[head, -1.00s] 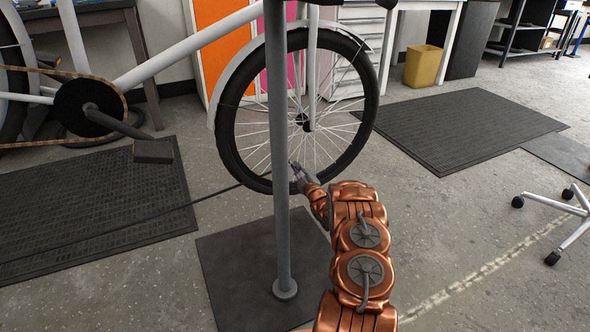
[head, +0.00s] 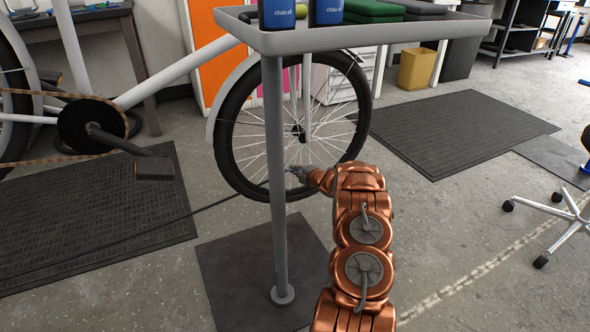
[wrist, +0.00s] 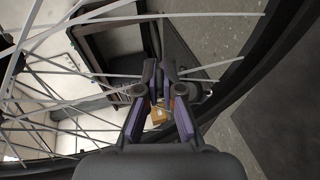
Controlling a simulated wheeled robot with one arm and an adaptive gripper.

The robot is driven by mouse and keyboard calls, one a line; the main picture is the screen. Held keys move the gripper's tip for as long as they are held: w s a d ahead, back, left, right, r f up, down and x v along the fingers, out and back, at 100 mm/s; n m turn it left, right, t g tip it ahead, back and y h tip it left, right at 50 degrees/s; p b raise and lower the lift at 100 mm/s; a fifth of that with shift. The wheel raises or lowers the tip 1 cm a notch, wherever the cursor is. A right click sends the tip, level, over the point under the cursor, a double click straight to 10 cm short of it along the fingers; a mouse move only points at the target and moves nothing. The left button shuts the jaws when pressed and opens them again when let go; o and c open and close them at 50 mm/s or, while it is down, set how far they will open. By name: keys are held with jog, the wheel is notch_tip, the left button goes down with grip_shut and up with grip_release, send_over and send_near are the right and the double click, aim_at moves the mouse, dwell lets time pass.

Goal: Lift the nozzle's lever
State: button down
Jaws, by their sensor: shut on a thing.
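My gripper (head: 293,172) is at the lower part of the bike's front wheel (head: 228,160), among the spokes just inside the rim. In the wrist view its two fingers (wrist: 160,72) are close together, with a narrow gap between the tips. They are shut on a small dark part, which I take to be the nozzle's lever; the fingers hide most of it. The nozzle itself is not clear in either view. A thin dark hose (head: 130,237) runs over the floor from the left towards the wheel's bottom.
A grey stand pole (head: 278,190) rises in front of the wheel, close left of my gripper. Its tray (head: 370,36) holds blue bottles and green boxes. Dark mats (head: 455,130) lie on the floor. A wheeled chair base (head: 560,220) is at right. Open floor lies right of my arm.

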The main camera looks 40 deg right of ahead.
jog(key=shift+w+r+n, duration=0.1)
jog(key=shift+r+n, duration=0.05)
jog(key=shift+n, duration=0.15)
dwell(0.4)
jog(key=c, duration=1.6)
grip_release()
jog(key=shift+v, duration=6)
jog(key=shift+r, duration=0.1)
